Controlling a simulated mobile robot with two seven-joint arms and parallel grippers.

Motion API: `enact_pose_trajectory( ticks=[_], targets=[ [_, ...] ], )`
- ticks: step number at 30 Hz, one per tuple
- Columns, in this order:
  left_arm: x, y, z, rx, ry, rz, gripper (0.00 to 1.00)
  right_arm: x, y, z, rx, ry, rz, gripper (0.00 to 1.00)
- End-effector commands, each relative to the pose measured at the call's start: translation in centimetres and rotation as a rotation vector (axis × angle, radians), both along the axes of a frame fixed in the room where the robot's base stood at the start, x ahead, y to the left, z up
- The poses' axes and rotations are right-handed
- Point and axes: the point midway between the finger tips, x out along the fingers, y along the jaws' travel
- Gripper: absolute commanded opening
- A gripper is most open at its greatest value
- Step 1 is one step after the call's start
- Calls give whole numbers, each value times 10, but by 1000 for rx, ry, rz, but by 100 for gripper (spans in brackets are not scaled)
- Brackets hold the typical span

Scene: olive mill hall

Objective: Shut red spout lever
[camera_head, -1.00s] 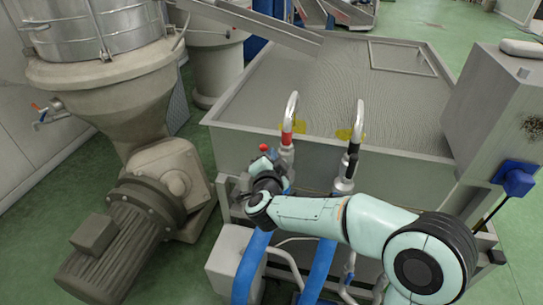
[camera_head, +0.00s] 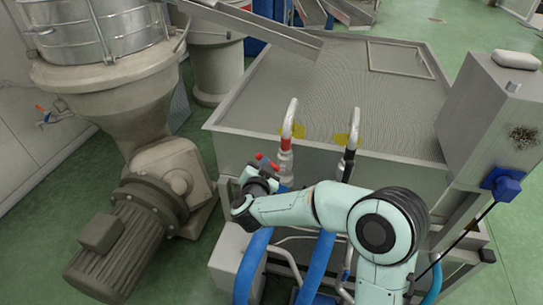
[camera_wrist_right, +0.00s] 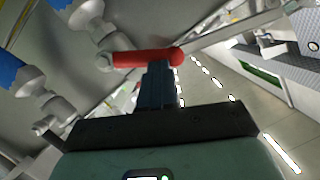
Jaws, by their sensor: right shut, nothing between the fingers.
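The red spout lever (camera_head: 267,162) shows just below the red-banded curved spout (camera_head: 289,125) at the front of the grey tank. In the right wrist view the red lever (camera_wrist_right: 148,58) lies across the picture, its round knob at the right end. My right gripper (camera_head: 263,172) is at the lever. Its dark fingers (camera_wrist_right: 158,82) are shut with nothing between them, and their tips reach the lever's side; whether they touch cannot be told for sure. The lever's pivot is partly hidden in the head view. My left gripper is not in view.
A black-banded spout (camera_head: 353,130) stands to the right of the red one. Blue hoses (camera_head: 318,268) run below. The wide tank (camera_head: 230,132) lies behind, a motor and hopper (camera_head: 150,215) at the left. A grey box (camera_head: 490,110) stands at the right.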

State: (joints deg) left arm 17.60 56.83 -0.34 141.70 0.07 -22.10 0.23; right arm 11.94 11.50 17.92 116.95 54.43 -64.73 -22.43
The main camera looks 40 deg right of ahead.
Motion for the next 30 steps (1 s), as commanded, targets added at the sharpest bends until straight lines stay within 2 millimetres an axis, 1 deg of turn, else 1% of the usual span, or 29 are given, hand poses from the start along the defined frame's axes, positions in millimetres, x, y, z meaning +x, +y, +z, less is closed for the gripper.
enact_pose_trajectory(
  ticks=[1,3,6,9,19,30],
  targets=[
    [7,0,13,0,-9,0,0,5,4,3,-25,35,4,0],
    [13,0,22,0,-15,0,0,7,6,0,-66,85,3,0],
    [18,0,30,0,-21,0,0,10,8,-5,-123,153,4,0],
    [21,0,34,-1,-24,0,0,12,9,-12,-173,216,3,0],
    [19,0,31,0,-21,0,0,16,13,-26,-176,216,2,0],
    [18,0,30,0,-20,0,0,18,15,-29,-174,214,5,0]
  ],
)
